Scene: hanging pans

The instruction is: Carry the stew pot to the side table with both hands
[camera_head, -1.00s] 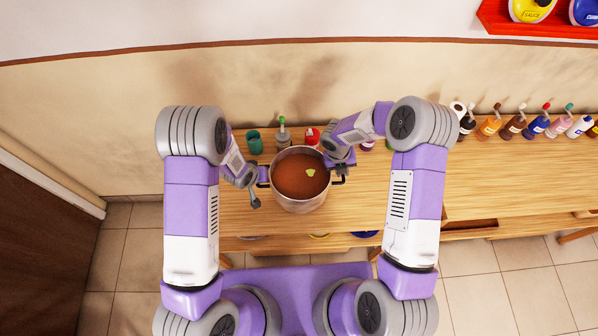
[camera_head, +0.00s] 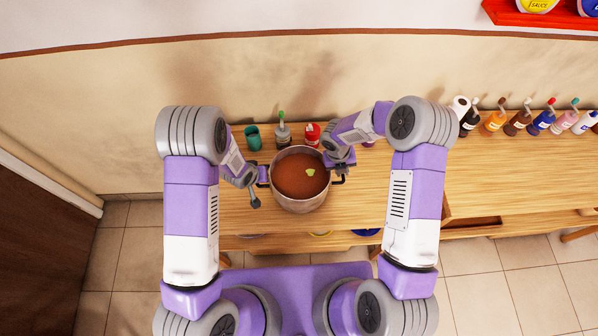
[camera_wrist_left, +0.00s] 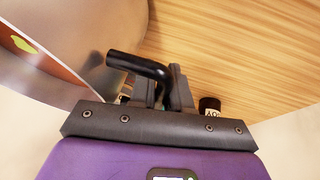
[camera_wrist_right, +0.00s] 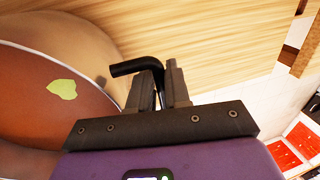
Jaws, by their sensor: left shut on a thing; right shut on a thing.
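The stew pot (camera_head: 300,203) is a metal pot with brown stew and a green leaf in it. It is held level between my two grippers, over the wooden table; I cannot tell whether its base touches the wood. My left gripper (camera_head: 262,175) is shut on the pot's left handle, a black bent bar (camera_wrist_left: 140,66) in the left wrist view. My right gripper (camera_head: 341,171) is shut on the right handle, which shows black in the right wrist view (camera_wrist_right: 140,67). The pot's wall also shows beside both grippers. I cannot tell which surface is the side table.
A green cup (camera_head: 252,138), a grey bottle (camera_head: 283,136) and a red bottle (camera_head: 312,134) stand just behind the pot. Several sauce bottles (camera_head: 540,124) line the back right. The wooden table top (camera_head: 480,180) is clear at the middle right.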

